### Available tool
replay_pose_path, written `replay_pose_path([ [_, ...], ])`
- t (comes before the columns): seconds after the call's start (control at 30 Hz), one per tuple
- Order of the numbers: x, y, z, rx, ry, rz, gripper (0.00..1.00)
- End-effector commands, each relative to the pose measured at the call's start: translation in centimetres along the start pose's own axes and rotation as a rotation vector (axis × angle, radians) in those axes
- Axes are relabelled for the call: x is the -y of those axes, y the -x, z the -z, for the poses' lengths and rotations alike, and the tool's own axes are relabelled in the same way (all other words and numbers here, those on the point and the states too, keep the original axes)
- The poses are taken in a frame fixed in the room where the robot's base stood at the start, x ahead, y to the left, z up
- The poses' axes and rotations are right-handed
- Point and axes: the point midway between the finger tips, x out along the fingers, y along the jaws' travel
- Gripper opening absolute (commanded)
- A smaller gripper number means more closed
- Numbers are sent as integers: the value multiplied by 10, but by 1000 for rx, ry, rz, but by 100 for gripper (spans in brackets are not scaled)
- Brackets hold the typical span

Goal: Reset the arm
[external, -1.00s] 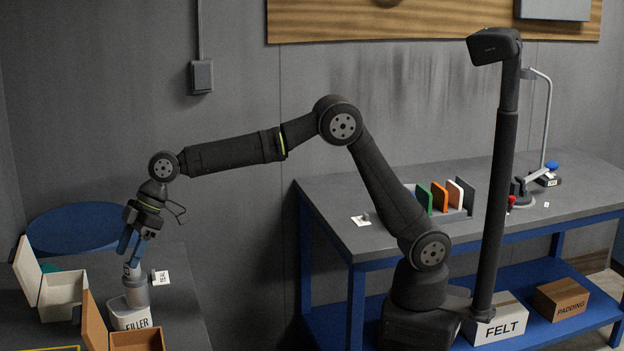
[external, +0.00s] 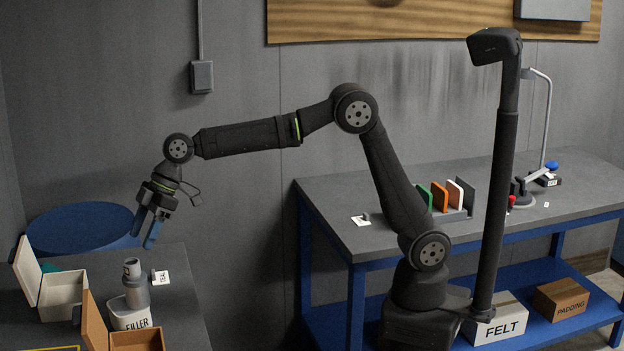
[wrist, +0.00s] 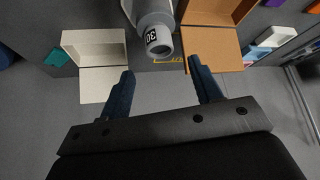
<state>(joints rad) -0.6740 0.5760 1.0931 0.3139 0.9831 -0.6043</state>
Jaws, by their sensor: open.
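My gripper (external: 150,229) is open and empty, its blue fingers pointing down in the air. It is above and to the right of a grey canister (external: 136,291) with a narrower marked neck, which stands in a white holder labelled FILLER (external: 130,317) on the left table. In the wrist view, my gripper's two blue fingers (wrist: 162,88) are spread apart, with the canister (wrist: 155,30) beyond them and nothing between them.
An open white box (external: 62,290) and an open brown box (external: 135,342) stand by the canister. A round blue surface (external: 80,228) is behind. The right bench (external: 345,228) carries coloured panels (external: 440,197).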

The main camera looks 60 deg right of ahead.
Motion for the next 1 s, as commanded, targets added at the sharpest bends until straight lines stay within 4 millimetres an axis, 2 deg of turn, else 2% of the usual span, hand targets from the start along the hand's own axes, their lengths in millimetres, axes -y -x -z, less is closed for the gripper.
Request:
replay_pose_path([
  [0.37, 1, -78, 0, 1, 1, 1, 59],
  [0.6, -1, -37, 25, -6, 1, -3, 59],
  [1.0, -43, 29, -4, -3, -3, -4, 59],
])
